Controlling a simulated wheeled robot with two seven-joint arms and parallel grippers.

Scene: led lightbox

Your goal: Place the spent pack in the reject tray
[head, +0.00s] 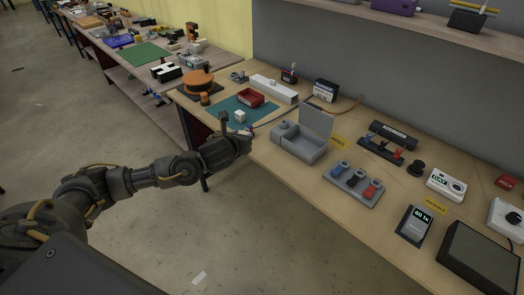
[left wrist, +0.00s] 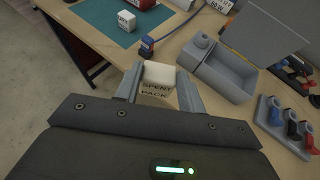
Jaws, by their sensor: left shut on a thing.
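The spent pack is a pale block (left wrist: 157,78) with "SPENT PACK" printed on its near face. In the left wrist view it sits between the two fingers of my left gripper (left wrist: 158,88), which is shut on it. In the head view my left gripper (head: 243,138) is at the front edge of the bench, and the pack cannot be made out clearly there. A red open tray (head: 250,97), perhaps the reject tray, stands on the green mat beyond the gripper. Only its edge shows in the left wrist view (left wrist: 142,3). My right gripper is not in view.
A small white block (head: 239,116) lies on the green mat (head: 228,105) near the red tray. A grey box (head: 297,147) with its lid raised stands right of the gripper. A small blue item (left wrist: 147,46) lies just beyond the held pack. A holder (head: 353,186) stands farther right.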

